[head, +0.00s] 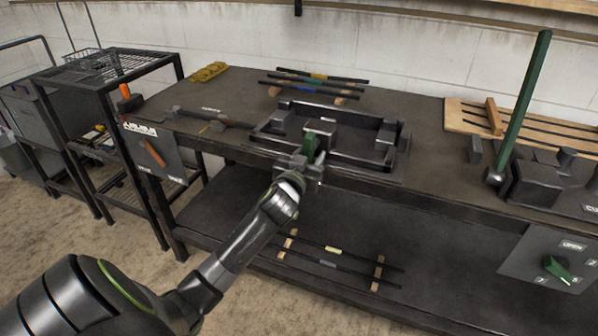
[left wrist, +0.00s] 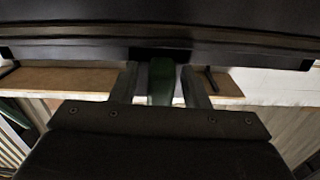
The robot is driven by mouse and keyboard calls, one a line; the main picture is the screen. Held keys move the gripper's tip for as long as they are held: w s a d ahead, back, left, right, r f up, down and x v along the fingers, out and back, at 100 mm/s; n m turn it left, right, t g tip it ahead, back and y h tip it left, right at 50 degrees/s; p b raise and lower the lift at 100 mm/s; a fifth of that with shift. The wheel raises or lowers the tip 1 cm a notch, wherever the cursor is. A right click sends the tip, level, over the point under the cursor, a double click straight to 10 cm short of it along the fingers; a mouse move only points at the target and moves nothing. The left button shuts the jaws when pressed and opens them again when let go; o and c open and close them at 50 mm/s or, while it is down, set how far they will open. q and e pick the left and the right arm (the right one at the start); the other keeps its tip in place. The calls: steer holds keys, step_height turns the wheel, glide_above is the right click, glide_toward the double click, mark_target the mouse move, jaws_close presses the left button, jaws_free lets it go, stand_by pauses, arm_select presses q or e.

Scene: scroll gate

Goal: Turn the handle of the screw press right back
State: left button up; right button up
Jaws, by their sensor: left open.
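The screw press (head: 345,113) is a low dark frame with blocks on the bench. Its green handle (head: 310,146) sticks up at the near side of the frame. My left gripper (head: 308,162) reaches the handle from the front. In the left wrist view the green handle (left wrist: 161,80) stands between the two fingers of the left gripper (left wrist: 160,85). The fingers are open, with a gap showing beside the handle. Where the handle joins the press is hidden behind a dark edge. My right gripper is not in view.
A tall green lever (head: 523,95) stands on a dark block at the right. A panel (head: 540,258) with a green knob hangs at the bench front. Dark rods (head: 313,80) lie behind the press. A wire rack (head: 95,68) stands left. The bench between press and lever is mostly clear.

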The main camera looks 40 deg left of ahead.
arm_select(q)
steer(key=v, duration=1.7)
steer(key=shift+b, duration=0.35)
steer(key=shift+a+f, duration=0.1)
steer(key=s+a+f+g+p, duration=0.1)
steer(key=s+f+g, duration=0.15)
steer(key=f, duration=0.85)
steer(key=s+a+f+m+g+h+p, duration=0.1)
steer(key=f+g+p, duration=0.15)
steer(key=f, duration=0.85)
steer(key=s+a+f+g+p, duration=0.1)
steer(key=s+f+g, duration=0.15)
steer(key=f, duration=0.75)
steer(key=s+d+f+g+h+p, duration=0.15)
steer(key=s+f+g, duration=0.35)
steer(key=s+f, duration=0.9)
steer(key=s+d+f+g+p, duration=0.1)
steer(key=s+d+f+g, duration=0.1)
steer(key=s, duration=0.7)
steer(key=s+d+f+g, duration=0.1)
steer(key=s+d+f, duration=0.2)
steer(key=s, duration=0.5)
steer(key=shift+s+f+m+g+h+p, duration=0.35)
steer(key=shift+f+h, duration=0.1)
steer(key=shift+f, duration=0.25)
